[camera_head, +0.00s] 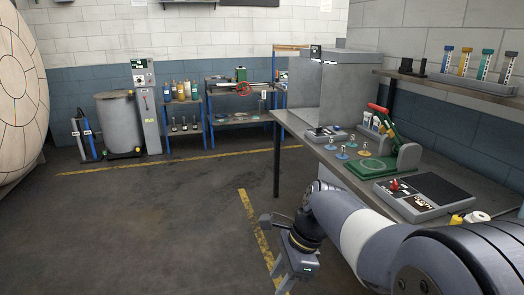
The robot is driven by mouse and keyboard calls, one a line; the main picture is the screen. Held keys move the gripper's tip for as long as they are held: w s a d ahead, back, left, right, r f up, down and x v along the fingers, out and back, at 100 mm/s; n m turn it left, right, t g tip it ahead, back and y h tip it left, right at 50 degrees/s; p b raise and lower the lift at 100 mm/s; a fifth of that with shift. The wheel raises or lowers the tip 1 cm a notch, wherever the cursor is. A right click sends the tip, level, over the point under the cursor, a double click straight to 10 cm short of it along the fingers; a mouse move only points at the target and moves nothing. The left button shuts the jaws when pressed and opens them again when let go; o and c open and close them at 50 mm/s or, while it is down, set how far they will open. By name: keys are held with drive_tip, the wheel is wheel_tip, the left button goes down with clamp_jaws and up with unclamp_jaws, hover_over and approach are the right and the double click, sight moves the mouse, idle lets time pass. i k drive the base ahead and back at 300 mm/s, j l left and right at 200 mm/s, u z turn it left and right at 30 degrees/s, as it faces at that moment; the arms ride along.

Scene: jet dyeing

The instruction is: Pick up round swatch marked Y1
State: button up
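Several small round pieces with upright stems stand on the workbench, among them a blue-based one (341,152) and a yellowish one (364,153). They may be the swatches, but no marking such as Y1 is readable at this size. My gripper (283,285) hangs off the bench's front left side over the floor, apart from the pieces. Its fingertips run toward the bottom of the picture, and their opening cannot be made out.
A wall shelf (450,82) holds several tubes. The floor (150,220) at left is open.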

sight(332, 147)
drive_tip(key=i+z, duration=0.1)
drive_tip(key=i, duration=0.75)
drive_tip(key=i+j+z, duration=0.1)
drive_tip(key=i, duration=0.75)
drive_tip(key=i+j+z, duration=0.15)
drive_tip(key=i+z, duration=0.3)
drive_tip(key=i+j+z, duration=0.3)
drive_tip(key=z, duration=0.2)
drive_tip(key=i+j+z, duration=0.65)
drive_tip(key=j+z, duration=0.25)
drive_tip(key=j, duration=0.2)
drive_tip(key=i+j+z, duration=0.15)
drive_tip(key=j+z, duration=0.35)
drive_tip(key=j, duration=0.1)
